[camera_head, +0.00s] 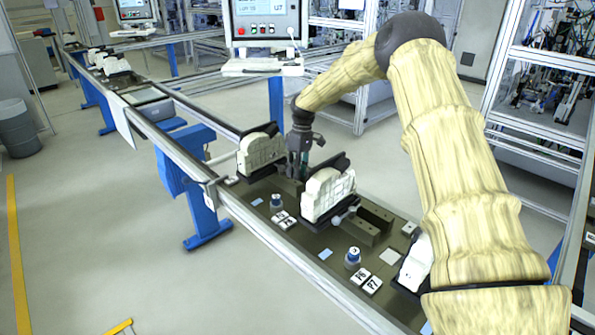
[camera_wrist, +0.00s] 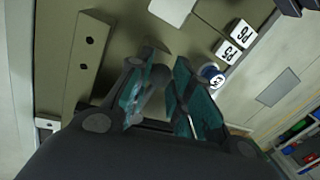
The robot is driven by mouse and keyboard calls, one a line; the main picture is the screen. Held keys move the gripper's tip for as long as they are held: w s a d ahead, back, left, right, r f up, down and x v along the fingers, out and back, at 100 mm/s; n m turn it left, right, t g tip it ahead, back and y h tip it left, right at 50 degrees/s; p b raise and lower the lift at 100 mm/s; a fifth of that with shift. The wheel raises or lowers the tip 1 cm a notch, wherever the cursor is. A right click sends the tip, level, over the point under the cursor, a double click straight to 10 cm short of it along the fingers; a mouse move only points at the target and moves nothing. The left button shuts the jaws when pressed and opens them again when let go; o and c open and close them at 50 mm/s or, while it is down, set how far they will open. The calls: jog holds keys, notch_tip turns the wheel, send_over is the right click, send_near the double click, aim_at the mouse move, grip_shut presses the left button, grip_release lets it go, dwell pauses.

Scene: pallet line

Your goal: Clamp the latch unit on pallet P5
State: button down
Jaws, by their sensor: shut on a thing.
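My gripper (camera_head: 297,165) reaches down between two white units on black holders, the farther one (camera_head: 260,152) and the nearer one (camera_head: 327,192). The farther one appears to be the latch unit on pallet P5, upright in its holder. In the wrist view, my fingers (camera_wrist: 165,85) are closed around a small greyish part, apparently the clamp's lever or knob, mostly hidden by them. The P5 label (camera_wrist: 230,52) lies beside the P6 label (camera_wrist: 240,32), right of the fingers. The clamp's position cannot be told.
A brown block with two holes (camera_wrist: 87,55) stands left of my fingers. A round numbered button (camera_wrist: 211,73) is close on the right. The nearer clamp's ball-ended lever (camera_head: 337,221) sticks out beside the nearer unit. The conveyor rail (camera_head: 270,240) borders the pallets.

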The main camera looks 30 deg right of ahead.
jog(key=shift+f, duration=0.15)
jog(key=c, duration=1.3)
grip_release()
jog(key=shift+o, duration=0.2)
notch_tip(320, 180, up, 12)
jog(key=w+d, duration=0.1)
jog(key=d, duration=0.1)
jog(key=shift+w, duration=0.1)
